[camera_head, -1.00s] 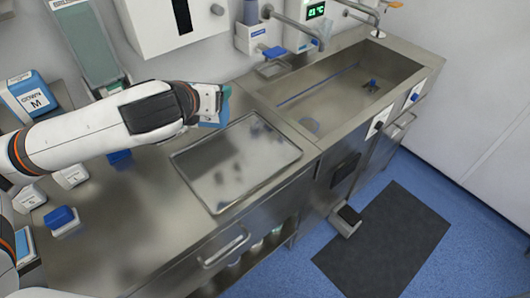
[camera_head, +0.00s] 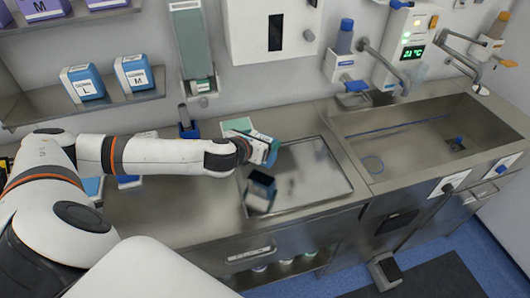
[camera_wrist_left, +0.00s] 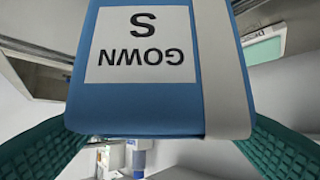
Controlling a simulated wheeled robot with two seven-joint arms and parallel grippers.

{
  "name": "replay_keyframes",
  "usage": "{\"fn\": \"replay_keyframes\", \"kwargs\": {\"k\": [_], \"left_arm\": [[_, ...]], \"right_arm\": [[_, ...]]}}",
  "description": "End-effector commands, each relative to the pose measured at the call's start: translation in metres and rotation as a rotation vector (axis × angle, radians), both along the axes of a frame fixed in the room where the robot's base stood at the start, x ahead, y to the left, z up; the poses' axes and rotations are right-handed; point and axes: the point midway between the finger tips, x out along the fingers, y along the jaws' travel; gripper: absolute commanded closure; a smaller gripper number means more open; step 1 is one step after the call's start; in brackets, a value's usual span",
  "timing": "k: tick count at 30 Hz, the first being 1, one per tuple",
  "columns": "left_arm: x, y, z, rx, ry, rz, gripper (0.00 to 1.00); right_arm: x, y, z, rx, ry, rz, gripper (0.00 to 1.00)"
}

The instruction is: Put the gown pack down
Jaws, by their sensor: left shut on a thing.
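The blue gown pack (camera_wrist_left: 160,60) fills much of the left wrist view, with a white label reading GOWN S upside down and a pale band. It is between the green fingers of my left gripper (camera_wrist_left: 160,145), which is shut on it. In the head view, the left gripper (camera_head: 256,152) holds the pack (camera_head: 268,146) over the back left part of the steel tray (camera_head: 325,192). A dark box-like shape below it looks like a reflection in the tray. The exact height above the tray is hard to tell. My right gripper is not in view.
The tray lies on the steel counter (camera_head: 190,222), left of the sink (camera_head: 425,130). A wall shelf (camera_head: 40,112) at left holds L and M packs (camera_head: 82,84). A green-topped item (camera_head: 237,125) is just behind the gripper. The tray's right part is clear.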

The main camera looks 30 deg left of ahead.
Motion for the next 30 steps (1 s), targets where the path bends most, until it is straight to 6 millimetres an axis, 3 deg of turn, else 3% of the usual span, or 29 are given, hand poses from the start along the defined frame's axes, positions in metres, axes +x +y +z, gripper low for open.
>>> {"fn": "replay_keyframes", "kwargs": {"k": [4,10,22,23,24,27,30], "left_arm": [[0.0,0.0,-0.014,0.0,0.0,0.001,0.49],[0.0,0.0,-0.04,0.0,0.0,0.001,0.49],[0.0,0.0,-0.046,0.0,-0.001,0.001,0.49],[0.0,0.0,-0.046,0.0,0.0,0.001,0.2],[0.0,0.0,-0.045,0.0,0.0,0.001,0.13],[0.0,0.0,-0.045,0.0,-0.001,0.001,0.01],[0.0,0.0,-0.045,0.001,-0.001,0.001,0.01]], "right_arm": [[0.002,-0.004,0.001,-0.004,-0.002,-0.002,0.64],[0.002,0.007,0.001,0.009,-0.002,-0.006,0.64],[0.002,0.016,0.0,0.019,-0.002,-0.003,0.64],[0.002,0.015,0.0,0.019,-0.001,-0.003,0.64],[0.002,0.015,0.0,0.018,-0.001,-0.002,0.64],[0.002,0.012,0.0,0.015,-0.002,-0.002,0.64],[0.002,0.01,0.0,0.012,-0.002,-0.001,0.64]]}}
